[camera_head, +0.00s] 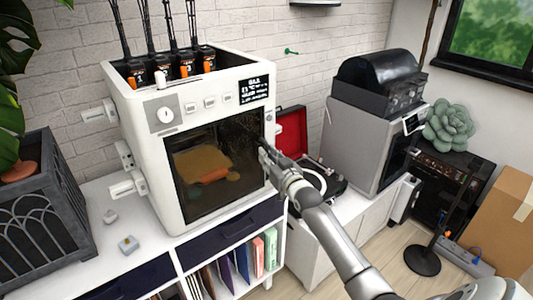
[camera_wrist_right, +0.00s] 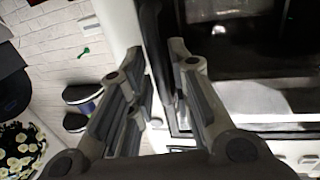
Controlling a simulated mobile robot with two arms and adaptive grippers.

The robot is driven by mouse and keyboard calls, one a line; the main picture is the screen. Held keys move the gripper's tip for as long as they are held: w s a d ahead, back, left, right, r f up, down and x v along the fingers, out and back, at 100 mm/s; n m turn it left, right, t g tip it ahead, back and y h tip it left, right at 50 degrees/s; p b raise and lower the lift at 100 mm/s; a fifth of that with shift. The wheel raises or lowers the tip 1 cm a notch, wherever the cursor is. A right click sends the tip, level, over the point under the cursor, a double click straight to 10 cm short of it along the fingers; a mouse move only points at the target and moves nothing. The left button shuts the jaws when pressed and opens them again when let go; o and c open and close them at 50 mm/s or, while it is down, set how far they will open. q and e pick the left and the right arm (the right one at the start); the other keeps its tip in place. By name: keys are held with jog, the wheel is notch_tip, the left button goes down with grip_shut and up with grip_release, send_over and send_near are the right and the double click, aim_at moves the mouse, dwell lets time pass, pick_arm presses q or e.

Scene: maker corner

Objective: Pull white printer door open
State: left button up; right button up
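The white printer (camera_head: 150,112) stands on the white shelf unit, with a dial, buttons and a small display above its door. Its door (camera_head: 208,180) has a dark glass pane in a dark frame and looks flush with the front. An orange-tan object shows behind the glass. My right gripper (camera_head: 264,147) is at the door's right edge. In the right wrist view my right gripper (camera_wrist_right: 154,56) has its fingers apart, with the dark door frame (camera_wrist_right: 171,112) behind the gap. I cannot tell whether a handle is between them or whether they touch the door. My left gripper is not in view.
A shelf unit (camera_head: 95,205) carries the printer, with a dark planter (camera_head: 42,215) at left. A record player (camera_head: 318,178) with a red lid and a grey machine (camera_head: 360,145) stand at right. A cardboard box (camera_head: 503,215) and a black stand (camera_head: 422,260) are on the floor.

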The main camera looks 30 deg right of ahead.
jog(key=shift+w+d, duration=0.1)
jog(key=shift+w, duration=0.75)
grip_shut()
